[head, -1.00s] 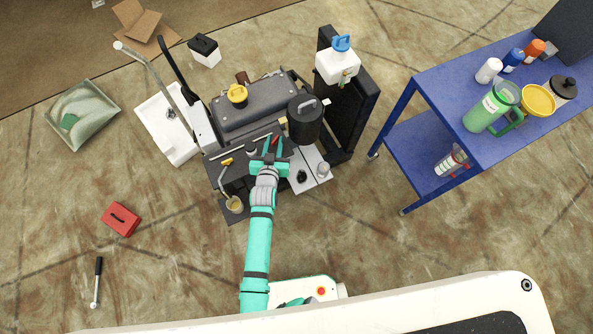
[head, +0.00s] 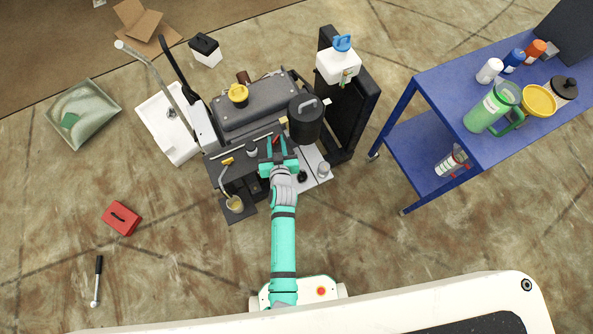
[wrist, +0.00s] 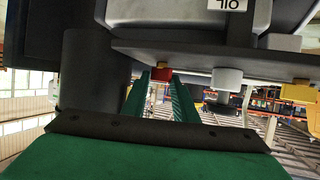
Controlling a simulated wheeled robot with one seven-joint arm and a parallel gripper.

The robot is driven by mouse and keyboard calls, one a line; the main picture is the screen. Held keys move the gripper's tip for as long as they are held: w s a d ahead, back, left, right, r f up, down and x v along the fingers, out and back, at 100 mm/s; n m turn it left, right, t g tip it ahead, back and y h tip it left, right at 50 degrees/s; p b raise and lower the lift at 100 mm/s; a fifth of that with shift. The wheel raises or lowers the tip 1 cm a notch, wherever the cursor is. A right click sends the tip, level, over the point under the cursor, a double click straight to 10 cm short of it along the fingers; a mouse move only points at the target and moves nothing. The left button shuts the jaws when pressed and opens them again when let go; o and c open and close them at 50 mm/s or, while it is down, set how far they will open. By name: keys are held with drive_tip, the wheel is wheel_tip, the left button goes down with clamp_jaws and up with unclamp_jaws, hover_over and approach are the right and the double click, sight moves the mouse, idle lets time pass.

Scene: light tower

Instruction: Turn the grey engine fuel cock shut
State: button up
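The grey cock (head: 252,152) is a small round grey knob on the front of the dark engine. In the wrist view it shows as a pale grey knob (wrist: 227,78) below a dark plate, right of the fingers. My gripper (head: 278,150) is at the engine front, to the right of the grey cock and apart from it. In the wrist view its two green fingers (wrist: 160,92) stand apart with a gap between them. A red knob (wrist: 160,74) shows beyond that gap; I cannot tell whether the fingers touch it.
A yellow knob (head: 227,161) sits left of the grey cock. A black cylinder (head: 305,120) stands on the engine's right, close to my gripper. A blue table (head: 425,100) with bottles is farther right.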

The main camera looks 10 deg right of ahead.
drive_tip(key=shift+w+d+n+y, duration=0.1)
drive_tip(key=shift+n+y, duration=0.7)
drive_tip(key=shift+y, duration=0.1)
drive_tip(key=shift+d+n+g+y, duration=0.2)
drive_tip(key=shift+n+g+y, duration=0.1)
drive_tip(key=shift+n+y, duration=0.7)
drive_tip(key=s+d+r+m+h, duration=0.1)
drive_tip(key=s+r, duration=0.2)
drive_tip(key=s, duration=0.7)
drive_tip(key=s+r+m+h, duration=0.1)
drive_tip(key=s+r+h, duration=0.1)
drive_tip(key=s, duration=0.7)
drive_tip(key=s+d+r+m+h, duration=0.1)
drive_tip(key=s+r, duration=0.3)
drive_tip(key=s, duration=0.6)
drive_tip(key=shift+s+d+r+m, duration=0.25)
drive_tip(key=shift+s+d+m, duration=0.05)
drive_tip(key=shift+s+d, duration=0.05)
drive_tip(key=shift+a, duration=0.1)
